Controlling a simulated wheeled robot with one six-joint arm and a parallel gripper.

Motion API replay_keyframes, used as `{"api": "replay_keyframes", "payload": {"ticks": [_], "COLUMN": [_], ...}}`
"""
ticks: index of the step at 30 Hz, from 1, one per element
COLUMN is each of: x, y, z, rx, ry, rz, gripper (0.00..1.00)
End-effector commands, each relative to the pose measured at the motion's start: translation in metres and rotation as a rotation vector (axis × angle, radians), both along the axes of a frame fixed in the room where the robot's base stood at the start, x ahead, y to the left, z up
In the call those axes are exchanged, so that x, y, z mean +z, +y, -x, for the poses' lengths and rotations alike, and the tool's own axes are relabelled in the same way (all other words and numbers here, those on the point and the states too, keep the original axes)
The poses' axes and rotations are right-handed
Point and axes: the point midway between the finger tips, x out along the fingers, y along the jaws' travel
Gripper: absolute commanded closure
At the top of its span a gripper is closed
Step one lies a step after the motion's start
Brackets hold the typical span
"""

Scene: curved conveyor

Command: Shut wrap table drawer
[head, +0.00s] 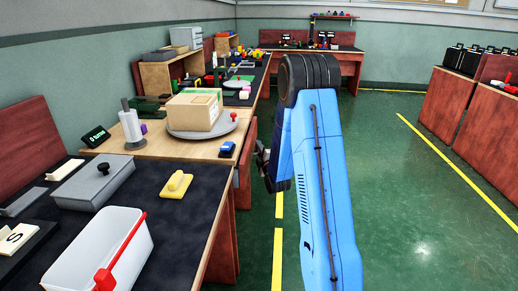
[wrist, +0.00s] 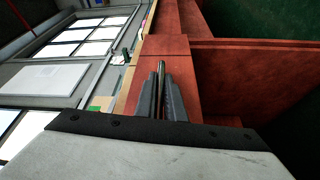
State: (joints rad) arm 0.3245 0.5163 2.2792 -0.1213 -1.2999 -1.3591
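The wrap table (head: 160,148) has a light wood top carrying a cardboard box on a round grey turntable and a white wrap roll. Its red drawer (head: 248,142) shows at the table's right side and seems to stand out past the top's edge. Its handle is not clear. My gripper (head: 262,160) is beside the drawer, mostly hidden behind my blue arm. In the wrist view my gripper's two grey fingers (wrist: 161,72) are close together in front of a red wooden panel (wrist: 166,48). I see nothing clearly held; contact with the panel cannot be told.
A dark-topped table (head: 150,225) with a white bin (head: 75,262) and a grey lidded box (head: 92,182) stands nearer. A blue item (head: 226,149) lies by the wrap table's edge. The green floor (head: 400,200) to the right is clear.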

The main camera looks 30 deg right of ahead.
Motion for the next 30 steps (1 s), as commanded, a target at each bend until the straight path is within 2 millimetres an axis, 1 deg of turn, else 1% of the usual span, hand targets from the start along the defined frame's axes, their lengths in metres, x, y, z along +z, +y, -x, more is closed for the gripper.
{"api": "replay_keyframes", "payload": {"ticks": [5,12,15,23,24,25,26,30], "x": [0.000,-0.001,-0.001,-0.001,-0.001,-0.001,-0.001,-0.001], "y": [0.006,0.032,0.037,0.039,0.039,0.039,0.039,0.038], "z": [-0.004,-0.021,-0.025,-0.026,-0.026,-0.026,-0.026,-0.026], "rx": [0.001,0.003,0.001,0.003,0.003,0.003,0.003,0.002], "ry": [0.000,0.000,0.002,0.002,0.001,0.001,0.001,0.002], "rz": [0.000,-0.001,0.000,0.001,0.000,0.000,0.000,0.000], "gripper": [1.00,1.00,1.00,1.00,0.84,0.76,0.72,0.72]}}
